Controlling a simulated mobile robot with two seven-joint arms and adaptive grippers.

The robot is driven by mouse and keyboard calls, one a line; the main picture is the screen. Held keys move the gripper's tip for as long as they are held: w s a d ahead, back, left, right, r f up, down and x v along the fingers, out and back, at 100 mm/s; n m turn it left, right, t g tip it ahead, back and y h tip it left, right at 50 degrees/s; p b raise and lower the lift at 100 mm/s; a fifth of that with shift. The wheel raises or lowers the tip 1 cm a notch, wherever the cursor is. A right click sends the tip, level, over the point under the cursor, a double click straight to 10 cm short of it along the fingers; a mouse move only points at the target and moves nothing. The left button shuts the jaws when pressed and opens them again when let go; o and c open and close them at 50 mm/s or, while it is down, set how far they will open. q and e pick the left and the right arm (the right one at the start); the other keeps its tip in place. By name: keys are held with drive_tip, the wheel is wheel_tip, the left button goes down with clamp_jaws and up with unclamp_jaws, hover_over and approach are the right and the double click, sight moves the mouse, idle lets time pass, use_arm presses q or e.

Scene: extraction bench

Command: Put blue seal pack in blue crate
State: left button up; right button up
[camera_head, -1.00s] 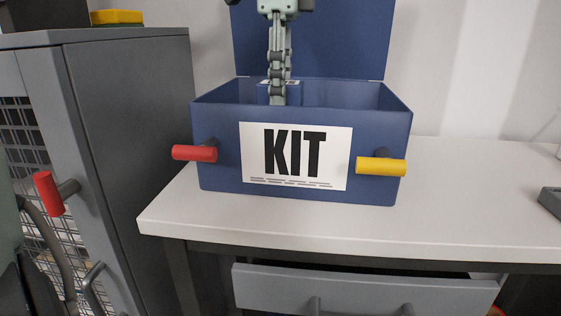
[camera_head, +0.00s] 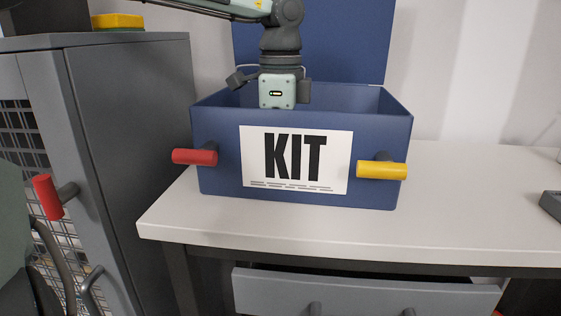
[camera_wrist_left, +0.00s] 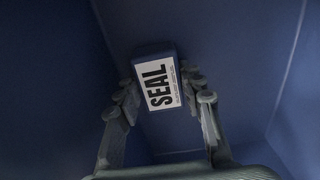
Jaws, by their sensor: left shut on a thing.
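The blue crate (camera_head: 222,165), with a white KIT label, stands on the bench with its lid up. My left gripper (camera_wrist_left: 163,92) reaches down inside it; the head view shows only its wrist housing above the front rim, with the fingers hidden behind the front wall. In the left wrist view the blue seal pack (camera_wrist_left: 153,50), with a white SEAL label, is between the fingers, which are shut on it. Blue crate walls (camera_wrist_left: 45,90) surround it. Whether the pack touches the crate floor I cannot tell. My right gripper is not in view.
A red handle (camera_head: 195,157) and a yellow handle (camera_head: 382,170) stick out from the crate's front. A grey cabinet (camera_head: 125,150) stands at left with a yellow item (camera_head: 117,20) on top. The white bench top (camera_head: 470,200) right of the crate is mostly clear.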

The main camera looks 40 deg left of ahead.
use_arm(q)
drive_tip(key=shift+f, duration=0.1)
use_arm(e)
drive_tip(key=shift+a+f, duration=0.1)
use_arm(q)
drive_tip(key=o, duration=0.8)
drive_tip(key=shift+o, duration=1)
drive_tip(key=shift+w+r, duration=0.1)
drive_tip(key=shift+r, duration=0.85)
wheel_tip(320, 180, up, 10)
drive_tip(key=shift+r, duration=0.15)
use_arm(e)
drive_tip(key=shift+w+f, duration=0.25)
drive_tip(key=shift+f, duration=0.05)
